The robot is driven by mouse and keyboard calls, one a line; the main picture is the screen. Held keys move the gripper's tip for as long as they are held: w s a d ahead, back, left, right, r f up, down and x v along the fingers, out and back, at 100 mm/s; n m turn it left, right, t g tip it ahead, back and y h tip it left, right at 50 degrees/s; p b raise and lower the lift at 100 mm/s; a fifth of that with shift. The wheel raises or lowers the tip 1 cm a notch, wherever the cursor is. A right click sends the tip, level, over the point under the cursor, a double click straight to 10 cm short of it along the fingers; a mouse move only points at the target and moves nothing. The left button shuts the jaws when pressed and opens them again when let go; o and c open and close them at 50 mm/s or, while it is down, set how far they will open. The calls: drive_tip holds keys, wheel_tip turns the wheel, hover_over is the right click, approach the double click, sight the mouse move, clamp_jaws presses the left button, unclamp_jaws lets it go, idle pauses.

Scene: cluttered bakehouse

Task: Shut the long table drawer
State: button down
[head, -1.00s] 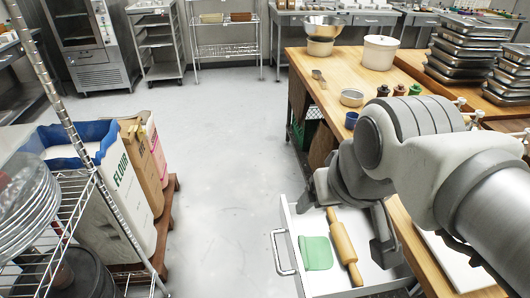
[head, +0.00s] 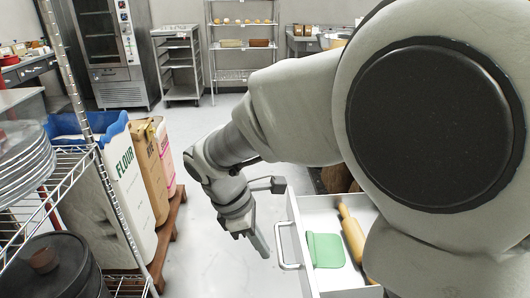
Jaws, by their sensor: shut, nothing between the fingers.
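The long table drawer (head: 318,218) stands pulled open at the lower middle of the head view. It is white inside, with a metal bar handle (head: 281,245) on its left-facing front. My gripper (head: 262,246) is shut and empty, pointing down over the aisle just left of the handle. In the picture a small gap shows between fingertips and handle; whether they touch cannot be told. My arm hides most of the table and the drawer's right end.
A wire rack (head: 60,195) with round pans is at the near left. Clear grey floor (head: 205,255) lies between the dolly and the drawer.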

drive_tip(key=f, duration=0.2)
drive_tip(key=b, duration=0.6)
hover_over(302, 287)
drive_tip(key=a, duration=0.2)
wheel_tip(302, 287, down, 9)
drive_tip(key=shift+a+r+n, duration=0.15)
drive_tip(key=shift+n, duration=0.25)
drive_tip(key=shift+p, duration=0.3)
